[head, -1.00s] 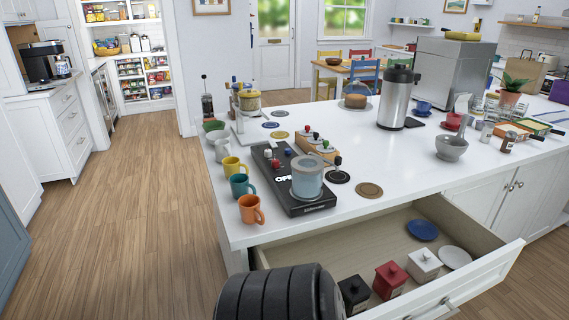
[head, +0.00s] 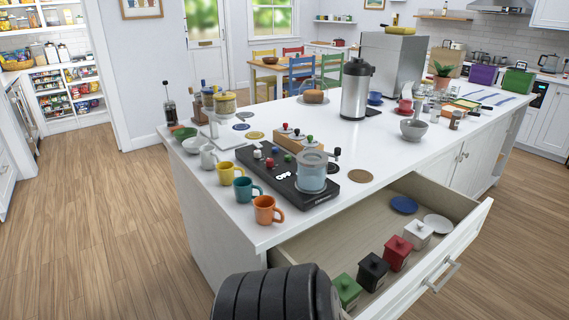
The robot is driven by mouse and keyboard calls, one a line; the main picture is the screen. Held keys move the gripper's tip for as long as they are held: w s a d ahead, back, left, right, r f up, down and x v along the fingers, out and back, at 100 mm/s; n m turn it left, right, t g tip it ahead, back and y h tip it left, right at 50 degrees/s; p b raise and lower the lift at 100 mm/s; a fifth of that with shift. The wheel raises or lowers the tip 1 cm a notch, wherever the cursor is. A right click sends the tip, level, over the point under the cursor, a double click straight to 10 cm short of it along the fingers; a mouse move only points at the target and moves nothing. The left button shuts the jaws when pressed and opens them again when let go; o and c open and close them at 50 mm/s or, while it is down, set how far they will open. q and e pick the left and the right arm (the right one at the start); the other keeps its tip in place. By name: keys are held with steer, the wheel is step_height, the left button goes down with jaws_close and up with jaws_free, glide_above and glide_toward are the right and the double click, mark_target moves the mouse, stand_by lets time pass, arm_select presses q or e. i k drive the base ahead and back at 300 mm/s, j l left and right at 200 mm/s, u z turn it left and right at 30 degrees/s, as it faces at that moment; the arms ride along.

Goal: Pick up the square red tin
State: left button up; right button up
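The square red tin (head: 397,253) stands upright in the open drawer (head: 335,228) of the white island. It has a knobbed lid. A black tin (head: 372,271) stands on its near-left side and a white tin (head: 418,234) on its far-right side. A green tin (head: 346,291) is at the near-left end of this row. A dark, ribbed rounded part of mine fills the bottom centre, left of the green tin. Neither gripper's fingers show in the head view.
The drawer also holds a blue plate (head: 404,204) and a white plate (head: 437,224). On the countertop (head: 385,150) above are mugs, a black scale-like board (head: 290,180) with a glass jar (head: 312,172), and a steel airpot (head: 355,90). Open wooden floor (head: 120,220) lies at the left.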

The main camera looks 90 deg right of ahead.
mark_target(397, 251)
steer(key=i+z, duration=0.2)
steer(key=z, duration=0.25)
steer(key=i+z, duration=0.2)
steer(key=z, duration=0.3)
steer(key=i+z, duration=0.2)
steer(key=z, duration=0.25)
steer(key=i+j+z, duration=0.15)
steer(key=z, duration=0.35)
